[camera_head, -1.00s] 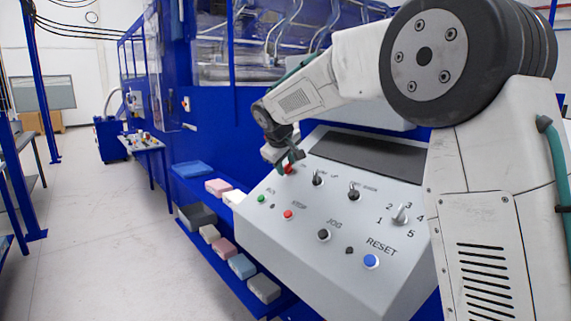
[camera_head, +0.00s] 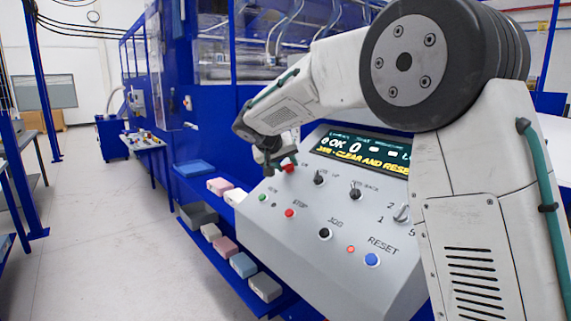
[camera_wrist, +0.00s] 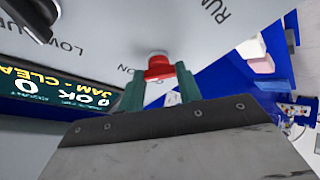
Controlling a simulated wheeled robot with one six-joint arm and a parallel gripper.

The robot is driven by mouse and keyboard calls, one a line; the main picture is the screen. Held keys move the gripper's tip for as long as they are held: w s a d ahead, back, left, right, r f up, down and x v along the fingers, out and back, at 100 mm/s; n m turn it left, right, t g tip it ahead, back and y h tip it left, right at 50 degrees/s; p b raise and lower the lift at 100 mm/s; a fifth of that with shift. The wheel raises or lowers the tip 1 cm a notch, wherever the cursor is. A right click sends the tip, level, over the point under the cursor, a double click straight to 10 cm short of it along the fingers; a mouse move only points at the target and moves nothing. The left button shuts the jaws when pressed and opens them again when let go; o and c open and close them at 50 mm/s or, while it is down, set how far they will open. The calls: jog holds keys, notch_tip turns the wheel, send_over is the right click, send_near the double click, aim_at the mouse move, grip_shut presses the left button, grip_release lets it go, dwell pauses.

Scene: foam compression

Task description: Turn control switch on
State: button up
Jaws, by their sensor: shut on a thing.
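The control switch is a red knob (camera_head: 288,168) at the upper left corner of the grey control panel (camera_head: 270,230). My gripper (camera_head: 276,162) is at the knob. In the wrist view, the two green fingers of my gripper (camera_wrist: 160,85) are shut on either side of the red knob (camera_wrist: 159,66). Part of the knob is hidden by the fingers. The panel's display (camera_head: 362,152) is lit with green, white and yellow text, including "OK 0" and "CLEAR AND RESET".
The panel also carries a green button (camera_head: 263,198), a red stop button (camera_head: 289,213), a black jog button (camera_head: 325,234), a blue reset button (camera_head: 372,260) and black selector knobs. Foam blocks (camera_head: 243,265) lie on blue shelves to the left. The floor left of them is clear.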

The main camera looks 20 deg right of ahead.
dwell(0.3)
jog(key=o, duration=1)
jog(key=v, duration=0.7)
jog(key=shift+s+a+r, duration=0.2)
jog(key=shift+a+r, duration=0.05)
